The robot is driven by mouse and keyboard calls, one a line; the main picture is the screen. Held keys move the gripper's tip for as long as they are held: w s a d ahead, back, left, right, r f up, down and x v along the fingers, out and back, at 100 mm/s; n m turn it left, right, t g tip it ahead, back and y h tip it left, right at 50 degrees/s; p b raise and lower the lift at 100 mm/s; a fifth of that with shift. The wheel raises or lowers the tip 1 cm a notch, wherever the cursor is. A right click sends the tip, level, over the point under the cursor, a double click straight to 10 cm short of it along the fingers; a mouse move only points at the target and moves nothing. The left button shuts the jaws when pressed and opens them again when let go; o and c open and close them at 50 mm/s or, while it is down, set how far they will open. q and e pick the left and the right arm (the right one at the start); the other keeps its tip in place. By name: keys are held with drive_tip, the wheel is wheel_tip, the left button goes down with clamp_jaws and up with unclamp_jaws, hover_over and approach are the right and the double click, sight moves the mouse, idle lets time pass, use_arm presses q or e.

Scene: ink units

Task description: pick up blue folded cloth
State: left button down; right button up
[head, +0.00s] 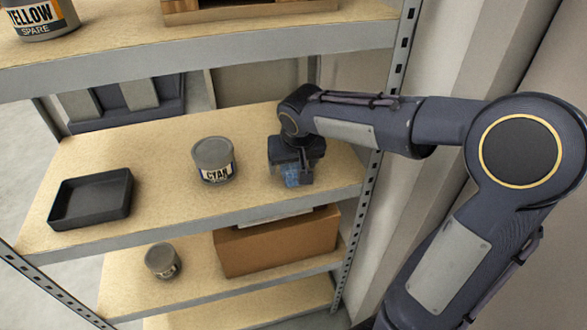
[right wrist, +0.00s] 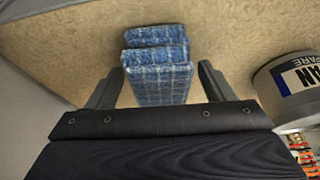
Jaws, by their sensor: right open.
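The blue folded cloth (right wrist: 158,72) has a woven check pattern and lies folded in layers on the wooden shelf board. In the head view only a small blue patch of the cloth (head: 291,176) shows, as my right gripper hides the rest. My right gripper (head: 294,182) is above the cloth near the right end of the middle shelf. In the right wrist view the right gripper (right wrist: 156,82) is open, with one finger on each side of the cloth and a gap showing at both sides. My left gripper is not in view.
A grey CYAN can (head: 213,160) stands left of my right gripper; the can (right wrist: 290,85) also shows at the right wrist view's edge. A black tray (head: 91,198) sits farther left. The upper shelf (head: 200,48) and right rack post (head: 392,85) border the space.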

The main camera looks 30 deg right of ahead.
drive_tip(key=shift+f, duration=0.15)
drive_tip(key=c, duration=1)
drive_tip(key=shift+c, duration=0.2)
drive_tip(key=shift+r, duration=0.75)
drive_tip(key=s+a+r+p, duration=0.1)
drive_tip(key=s+a+r, duration=0.8)
drive_tip(key=s+r, duration=0.1)
drive_tip(key=shift+a+r, duration=0.3)
drive_tip(key=shift+r, duration=0.5)
